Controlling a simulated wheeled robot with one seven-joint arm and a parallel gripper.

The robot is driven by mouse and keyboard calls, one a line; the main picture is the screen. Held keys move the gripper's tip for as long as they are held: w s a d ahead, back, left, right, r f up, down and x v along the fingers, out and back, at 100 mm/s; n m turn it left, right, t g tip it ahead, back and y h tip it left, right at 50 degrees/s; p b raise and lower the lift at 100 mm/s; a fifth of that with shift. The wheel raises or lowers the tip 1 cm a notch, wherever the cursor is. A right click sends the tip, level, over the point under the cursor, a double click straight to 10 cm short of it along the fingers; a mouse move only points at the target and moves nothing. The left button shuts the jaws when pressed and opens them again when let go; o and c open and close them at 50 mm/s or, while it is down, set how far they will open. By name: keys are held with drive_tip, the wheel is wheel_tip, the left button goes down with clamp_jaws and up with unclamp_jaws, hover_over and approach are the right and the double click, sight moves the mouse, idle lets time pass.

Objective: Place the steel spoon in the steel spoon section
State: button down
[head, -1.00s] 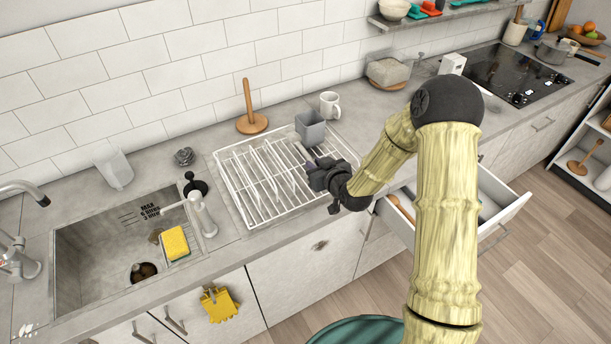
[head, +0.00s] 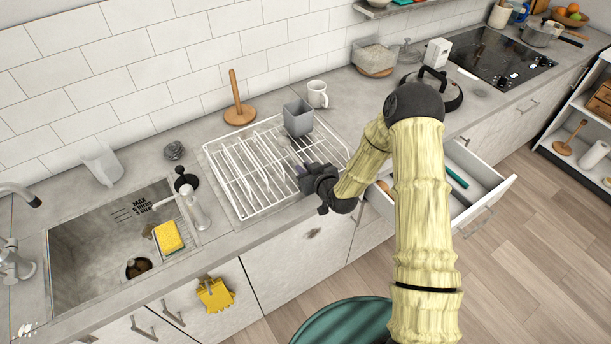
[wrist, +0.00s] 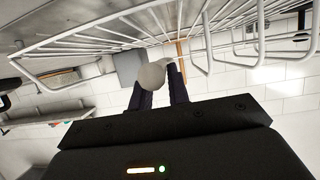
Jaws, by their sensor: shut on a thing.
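The steel spoon (wrist: 152,75) shows in the wrist view as a pale rounded bowl with a short stretch of stem. My gripper (wrist: 158,92) is shut on it, with the bowl at the dark fingertips. In the head view my gripper (head: 303,174) is at the front right edge of the white wire rack (head: 232,186); the spoon cannot be made out there. An open drawer (head: 492,196) is at the right below the counter, partly hidden by my arm. A teal item (head: 456,176) lies in it. Any steel spoon section is hidden or too small to tell.
A grey cup (head: 297,119) stands at the rack's back right, close beyond my gripper; it also shows in the wrist view (wrist: 130,66). A white mug (head: 317,94) and wooden holder (head: 238,112) stand behind. The sink (head: 85,255) is left. Much of the rack is empty.

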drive_tip(key=shift+f+p, duration=0.45)
drive_tip(key=shift+f, duration=1.35)
drive_tip(key=shift+f, duration=0.2)
drive_tip(key=c, duration=1.3)
unclamp_jaws()
drive_tip(key=shift+c, duration=0.2)
drive_tip(key=shift+r, duration=0.15)
drive_tip(key=shift+s+d, duration=0.1)
drive_tip(key=shift+s, duration=0.1)
drive_tip(key=b+v, duration=0.1)
drive_tip(key=v, duration=1.4)
drive_tip(key=shift+s+r, duration=0.3)
